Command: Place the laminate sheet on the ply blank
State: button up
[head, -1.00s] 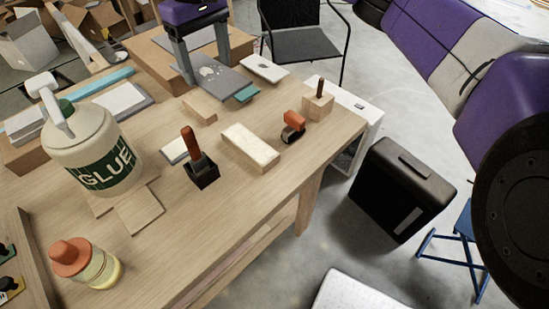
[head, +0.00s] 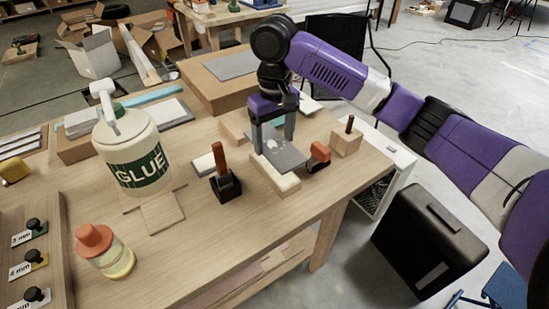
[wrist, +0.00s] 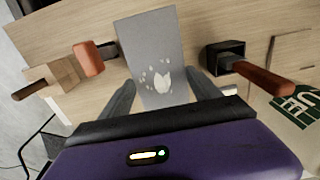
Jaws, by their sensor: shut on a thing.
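The laminate sheet (head: 280,147) is a thin grey rectangle with a pale petal-like mark. My gripper (head: 273,146) is shut on it, one finger at each long side. The wrist view shows the sheet (wrist: 152,45) between the two fingers, its far end reaching out beyond them. The ply blank, a pale wooden block (head: 287,184), lies on the table directly under the sheet in the head view. The sheet hides most of its top. I cannot tell whether sheet and block touch. In the wrist view the sheet covers the block.
An orange-handled roller (head: 319,153) stands close on the right, with a pegged wooden block (head: 347,138) beyond. A black holder with a red-brown handle (head: 223,182) stands close on the left. A glue jug (head: 130,150) is farther left.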

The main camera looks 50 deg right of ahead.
aim_at(274, 145)
jog(key=shift+f, duration=3.5)
jog(key=shift+f, duration=0.15)
jog(key=o, duration=1.4)
notch_tip(274, 145, up, 12)
jog(key=shift+r, duration=0.2)
jog(key=shift+w, duration=0.1)
